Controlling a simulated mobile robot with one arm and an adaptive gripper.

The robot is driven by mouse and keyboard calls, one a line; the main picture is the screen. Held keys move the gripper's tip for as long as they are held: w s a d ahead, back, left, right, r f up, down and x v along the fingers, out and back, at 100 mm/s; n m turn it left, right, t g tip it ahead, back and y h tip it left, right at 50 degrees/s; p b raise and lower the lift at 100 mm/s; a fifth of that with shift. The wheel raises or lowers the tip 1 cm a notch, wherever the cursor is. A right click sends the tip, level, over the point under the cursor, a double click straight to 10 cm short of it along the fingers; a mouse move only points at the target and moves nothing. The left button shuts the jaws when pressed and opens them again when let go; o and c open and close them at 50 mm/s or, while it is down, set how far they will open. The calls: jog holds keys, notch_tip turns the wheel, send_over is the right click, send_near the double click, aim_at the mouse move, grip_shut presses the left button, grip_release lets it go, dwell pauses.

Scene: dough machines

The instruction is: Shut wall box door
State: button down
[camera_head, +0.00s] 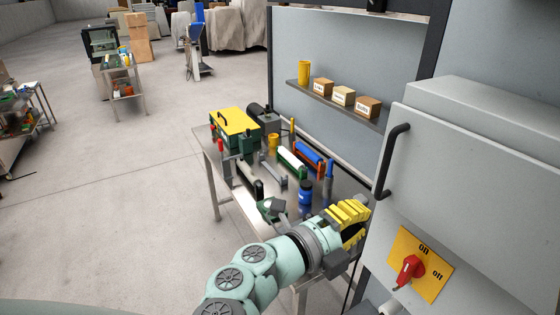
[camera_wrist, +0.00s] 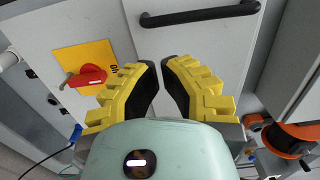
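The wall box (camera_head: 500,110) is a light grey cabinet at the right of the head view. Its door (camera_head: 470,210) faces me, with a black bar handle (camera_head: 392,160) at its left edge. A red switch (camera_head: 408,270) sits on a yellow plate. The wrist view shows the door face (camera_wrist: 195,45), the handle (camera_wrist: 200,14) across the top and the switch (camera_wrist: 88,77) at left. My gripper (camera_wrist: 160,64) is slightly open and empty, its yellow fingertips narrowly apart below the handle and apart from it.
A metal work table (camera_head: 335,190) with tools, rollers and a green-yellow toolbox (camera_head: 235,128) stands behind my gripper. A shelf (camera_head: 340,103) above it holds small boxes and a yellow cup.

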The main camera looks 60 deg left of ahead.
aim_at(400, 192)
jog(key=w+p, duration=0.1)
jog(key=w, duration=0.3)
jog(key=w+p, duration=0.2)
jog(key=w, duration=0.3)
jog(key=shift+w+d+r, duration=0.15)
jog(key=shift+w+r, duration=0.05)
jog(key=shift+w, duration=0.1)
jog(key=shift+w+f+p, duration=0.2)
jog(key=shift+w+p, duration=0.15)
jog(key=shift+w, duration=0.1)
jog(key=shift+w, duration=0.1)
jog(key=shift+w+f+b, duration=0.15)
jog(key=shift+w+b, duration=0.2)
jog(key=shift+b, duration=0.05)
jog(key=shift+w+b, duration=0.35)
jog(key=shift+w, duration=0.2)
jog(key=shift+r, duration=0.2)
